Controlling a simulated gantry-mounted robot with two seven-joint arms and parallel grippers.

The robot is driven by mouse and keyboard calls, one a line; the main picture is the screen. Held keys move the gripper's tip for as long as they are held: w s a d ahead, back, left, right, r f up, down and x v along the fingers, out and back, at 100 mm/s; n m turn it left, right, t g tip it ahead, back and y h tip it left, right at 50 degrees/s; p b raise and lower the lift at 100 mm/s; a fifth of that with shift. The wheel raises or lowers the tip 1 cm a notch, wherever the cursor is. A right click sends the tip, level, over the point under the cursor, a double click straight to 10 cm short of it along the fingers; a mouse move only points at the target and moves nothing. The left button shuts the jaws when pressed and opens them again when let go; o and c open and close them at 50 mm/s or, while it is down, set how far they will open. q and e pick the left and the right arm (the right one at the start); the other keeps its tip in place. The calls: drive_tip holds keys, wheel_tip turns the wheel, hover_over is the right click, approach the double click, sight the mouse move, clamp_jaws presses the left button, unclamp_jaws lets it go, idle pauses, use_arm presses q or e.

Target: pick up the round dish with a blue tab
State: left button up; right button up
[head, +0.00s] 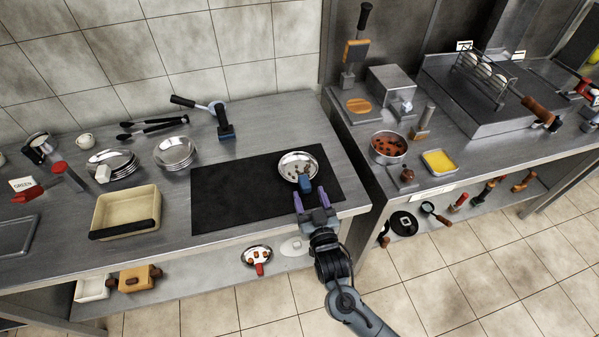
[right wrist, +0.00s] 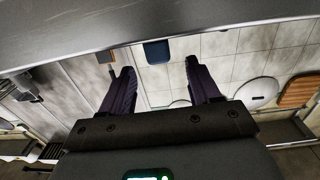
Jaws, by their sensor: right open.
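The round dish (head: 290,160) is a shallow silver bowl with several small brown pieces in it. It sits on the black mat, and its blue tab (head: 305,184) points toward the front edge. My right gripper (head: 311,192) is open just in front of the dish, with its purple fingers either side of the tab's line. In the right wrist view a blue piece (right wrist: 156,52), which looks like the tab, shows between the spread fingers (right wrist: 158,72), beyond their tips. I cannot tell whether they touch it. My left gripper is not in view.
The black mat (head: 235,203) is clear left of the dish. A cream tray (head: 127,208) and silver bowls (head: 175,152) stand further left. A red-tabbed dish (head: 257,254) lies on the lower shelf. A second counter (head: 445,168) with a pot (head: 388,147) stands at the right.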

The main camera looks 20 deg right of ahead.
sight(307, 188)
drive_tip(key=shift+w+d+f+b, duration=0.15)
drive_tip(key=shift+w+b, duration=0.2)
drive_tip(key=shift+w, duration=1.1)
drive_tip(key=shift+w+d+r+b, duration=0.1)
drive_tip(key=shift+w+b, duration=0.2)
drive_tip(key=shift+w, duration=1.1)
drive_tip(key=shift+c, duration=0.2)
clamp_jaws()
